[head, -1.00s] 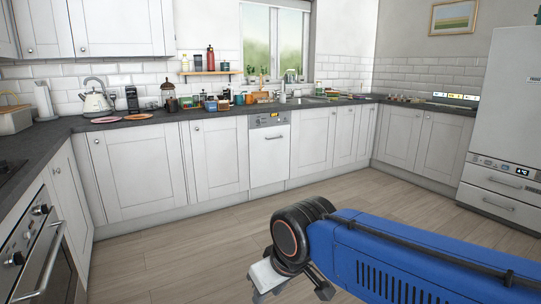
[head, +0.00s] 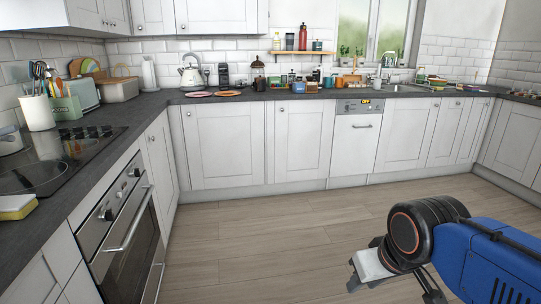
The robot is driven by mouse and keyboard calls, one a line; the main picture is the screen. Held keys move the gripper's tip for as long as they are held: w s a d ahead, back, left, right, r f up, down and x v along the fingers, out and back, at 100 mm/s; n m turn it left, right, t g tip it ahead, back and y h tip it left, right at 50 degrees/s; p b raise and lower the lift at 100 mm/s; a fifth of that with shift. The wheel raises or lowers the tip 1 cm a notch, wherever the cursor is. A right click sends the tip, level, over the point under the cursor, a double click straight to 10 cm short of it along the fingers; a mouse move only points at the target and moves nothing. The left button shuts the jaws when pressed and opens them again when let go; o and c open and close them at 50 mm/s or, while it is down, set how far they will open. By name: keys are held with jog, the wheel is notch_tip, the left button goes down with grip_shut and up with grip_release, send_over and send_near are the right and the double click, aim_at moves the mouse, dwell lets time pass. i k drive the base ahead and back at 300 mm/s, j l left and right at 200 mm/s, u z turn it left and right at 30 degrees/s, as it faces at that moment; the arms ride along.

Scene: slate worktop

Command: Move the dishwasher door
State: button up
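The dishwasher door (head: 354,150) is a white front panel with a grey control strip on top and a small bar handle. It stands shut and upright in the row of base cabinets, right of centre. My gripper (head: 390,285) is at the lower right, in front of the floor and well away from the door. Its fingers point down and partly leave the picture or hide behind the wrist, so I cannot tell how far apart they are.
The oven (head: 125,225) with its bar handle stands at the left, under the hob (head: 60,160). The slate worktop (head: 160,102) carries a kettle (head: 191,73), plates and jars. The wooden floor (head: 250,245) before the dishwasher is clear.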

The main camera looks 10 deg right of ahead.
aim_at(356, 133)
jog(key=i+l+z, duration=0.85)
jog(key=i+z, duration=0.45)
jog(key=i, duration=0.15)
jog(key=i+l+u, duration=0.15)
jog(key=i, duration=0.35)
jog(key=i+l+u, duration=0.15)
jog(key=i, duration=0.35)
jog(key=i+l+u, duration=0.15)
jog(key=i, duration=0.3)
jog(key=i+l+u, duration=0.2)
jog(key=i, duration=0.3)
jog(key=i+l+u, duration=0.3)
jog(key=i+l, duration=0.15)
jog(key=i+l+u, duration=0.35)
jog(key=l, duration=0.15)
